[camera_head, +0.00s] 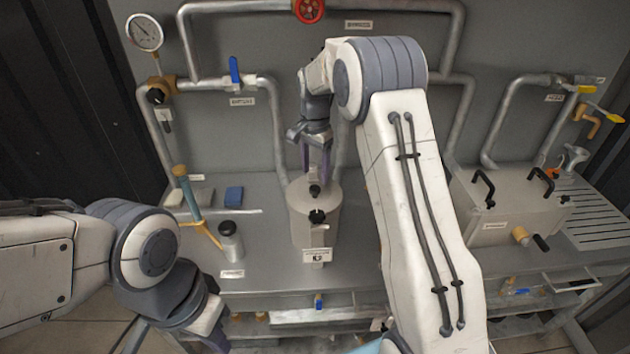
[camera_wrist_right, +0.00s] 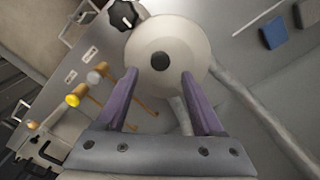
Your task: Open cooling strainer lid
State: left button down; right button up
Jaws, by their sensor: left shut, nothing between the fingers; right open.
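The cooling strainer (camera_head: 302,222) is a pale grey cylinder standing on the bench, with a label on its front. A round lid (camera_wrist_right: 183,42) with a black centre knob (camera_wrist_right: 160,61) tops it. A black lobed knob (camera_head: 317,217) sits at its front edge; it also shows in the right wrist view (camera_wrist_right: 123,15). My right gripper (camera_head: 318,172) points down over the lid, open, its purple fingers either side of the centre knob in the wrist view. Contact cannot be told. My left gripper (camera_head: 217,338) is shut and empty at lower left, partly cut off by the frame.
A grey bottle (camera_head: 230,240), a tool with a blue-grey handle (camera_head: 187,190) and a blue block (camera_head: 234,196) are left of the strainer. A metal box with black handles (camera_head: 505,208) stands right. Pipes and valves (camera_head: 235,78) line the back wall.

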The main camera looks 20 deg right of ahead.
aim_at(315, 188)
jog(key=shift+f+p, duration=0.5)
jog(key=shift+f, duration=2.15)
grip_shut()
